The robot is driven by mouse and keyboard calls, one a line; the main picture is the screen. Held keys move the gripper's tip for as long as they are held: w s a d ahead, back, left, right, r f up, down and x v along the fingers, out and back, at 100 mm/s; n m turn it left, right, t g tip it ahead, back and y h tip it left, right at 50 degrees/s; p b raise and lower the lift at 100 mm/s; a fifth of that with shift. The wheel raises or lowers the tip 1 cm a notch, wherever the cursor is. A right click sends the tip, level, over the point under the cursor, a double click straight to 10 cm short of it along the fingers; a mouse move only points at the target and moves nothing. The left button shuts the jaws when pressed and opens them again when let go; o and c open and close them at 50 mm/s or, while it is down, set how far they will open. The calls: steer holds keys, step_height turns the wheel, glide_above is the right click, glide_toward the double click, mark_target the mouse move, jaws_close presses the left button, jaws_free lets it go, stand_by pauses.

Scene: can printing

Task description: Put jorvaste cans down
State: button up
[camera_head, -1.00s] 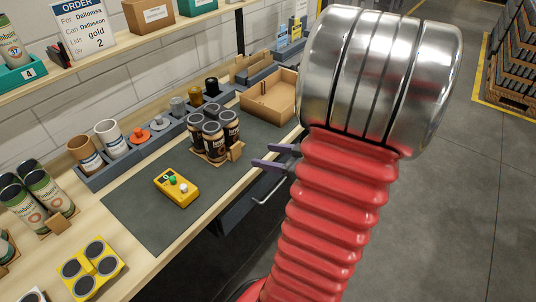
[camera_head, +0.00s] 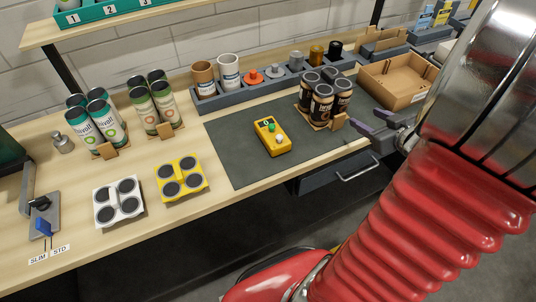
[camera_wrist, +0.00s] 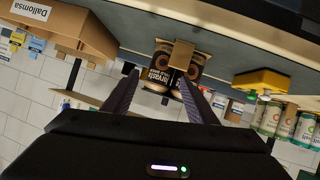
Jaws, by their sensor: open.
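A pack of dark brown cans (camera_head: 322,105) stands upright in a cardboard carrier with a tan tab (camera_head: 339,122) on the grey mat (camera_head: 225,140). In the wrist view the cans (camera_wrist: 158,81) carry a partly readable label that looks like Jorvaste, and the tab (camera_wrist: 181,54) faces me. My gripper (camera_head: 357,121) is open and empty, just right of the tab with a small gap. In the wrist view its purple-grey fingers (camera_wrist: 158,76) are spread, with the cans and tab beyond them.
A yellow button box (camera_head: 271,136) sits on the mat. An open cardboard box (camera_head: 397,80) lies behind my gripper. White (camera_head: 118,202) and yellow (camera_head: 181,179) four-hole carriers and two green-labelled can packs (camera_head: 97,125) are at left. A drawer (camera_head: 340,170) hangs below the edge.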

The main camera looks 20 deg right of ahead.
steer(key=w+a+r+m+g+h, duration=0.25)
steer(key=w+a+r+h, duration=0.2)
steer(key=a+r, duration=0.45)
steer(key=s+a+n+g+y, duration=0.1)
steer(key=s+a, duration=0.4)
steer(key=a, duration=0.7)
steer(key=s+a+n+g+y, duration=0.1)
steer(key=s+a+g+y, duration=0.2)
steer(key=a, duration=1)
steer(key=s+y, duration=0.2)
steer(key=shift+s+a+f, duration=0.15)
steer(key=shift+s+a, duration=0.1)
steer(key=shift+s, duration=0.15)
steer(key=shift+g+y, duration=0.25)
